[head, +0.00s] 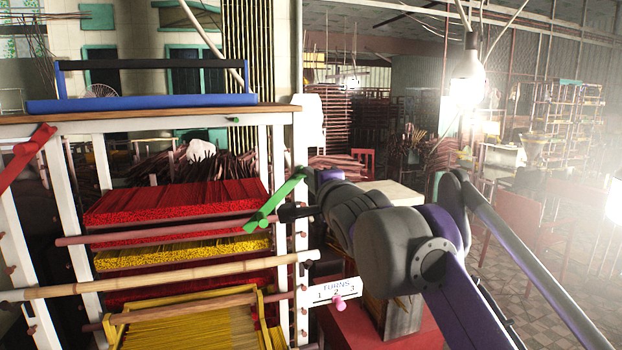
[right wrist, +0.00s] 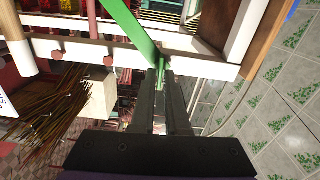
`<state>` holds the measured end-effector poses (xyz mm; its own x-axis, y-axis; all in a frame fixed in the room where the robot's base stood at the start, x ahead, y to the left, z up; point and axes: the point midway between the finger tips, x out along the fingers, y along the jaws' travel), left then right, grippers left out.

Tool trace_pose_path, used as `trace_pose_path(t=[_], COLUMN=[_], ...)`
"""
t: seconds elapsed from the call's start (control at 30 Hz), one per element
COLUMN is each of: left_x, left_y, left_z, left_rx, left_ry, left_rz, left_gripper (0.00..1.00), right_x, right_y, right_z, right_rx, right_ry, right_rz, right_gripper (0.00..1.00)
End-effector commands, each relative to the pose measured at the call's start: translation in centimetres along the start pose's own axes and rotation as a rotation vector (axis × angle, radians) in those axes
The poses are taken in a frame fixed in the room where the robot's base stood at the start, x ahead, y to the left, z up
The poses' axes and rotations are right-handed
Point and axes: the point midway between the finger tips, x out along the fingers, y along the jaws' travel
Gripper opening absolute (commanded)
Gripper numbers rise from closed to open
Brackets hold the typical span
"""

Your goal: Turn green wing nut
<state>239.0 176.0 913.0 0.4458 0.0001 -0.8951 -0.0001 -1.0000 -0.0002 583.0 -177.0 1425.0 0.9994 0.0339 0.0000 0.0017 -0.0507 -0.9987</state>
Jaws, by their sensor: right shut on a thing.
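The green wing nut (head: 274,205) is a long flat bar, tilted with its upper end to the right, on the white right post of the rack. My right gripper (head: 287,212) reaches it from the right. In the right wrist view the green wing nut (right wrist: 131,30) runs down to my right gripper's fingertips (right wrist: 161,72), which are shut on its lower part. The exact contact is small and dark. A small card marked "TURNS 1 2 3" (head: 335,290) with a pink peg (head: 339,303) sits low on the post. My left gripper is not in view.
The white-framed rack (head: 301,235) holds trays of red incense sticks (head: 180,200) and yellow sticks (head: 185,253). A bamboo pole (head: 160,275) crosses its front. A red wing nut (head: 27,157) is on the left post.

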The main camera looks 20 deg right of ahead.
Motion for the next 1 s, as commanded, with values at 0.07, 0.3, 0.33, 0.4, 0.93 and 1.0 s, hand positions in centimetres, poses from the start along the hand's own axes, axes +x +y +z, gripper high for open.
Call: trace_pose_path(t=[0.07, 0.3, 0.33, 0.4, 0.93, 1.0], left_x=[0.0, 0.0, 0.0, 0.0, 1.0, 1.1], left_y=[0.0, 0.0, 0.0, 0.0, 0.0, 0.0], left_z=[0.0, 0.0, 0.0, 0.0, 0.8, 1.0], left_rx=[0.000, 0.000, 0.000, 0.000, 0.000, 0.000], left_ry=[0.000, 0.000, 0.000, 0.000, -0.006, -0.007], left_rz=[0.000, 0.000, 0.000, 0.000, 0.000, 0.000], left_gripper=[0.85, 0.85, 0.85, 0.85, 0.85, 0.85], right_x=[0.0, 0.0, 0.0, 0.0, -5.7, -7.1], right_y=[0.0, 0.0, 0.0, 0.0, 0.2, 0.2], right_z=[0.0, 0.0, 0.0, 0.0, 0.0, 0.0], right_rx=[-0.001, -0.001, -0.001, -0.001, -0.002, -0.002], right_ry=[0.000, 0.000, 0.000, 0.000, 0.001, 0.001], right_rz=[0.001, 0.000, 0.000, 0.000, 0.001, 0.001], right_gripper=[0.00, 0.42, 0.42, 0.42, 0.42, 0.42])
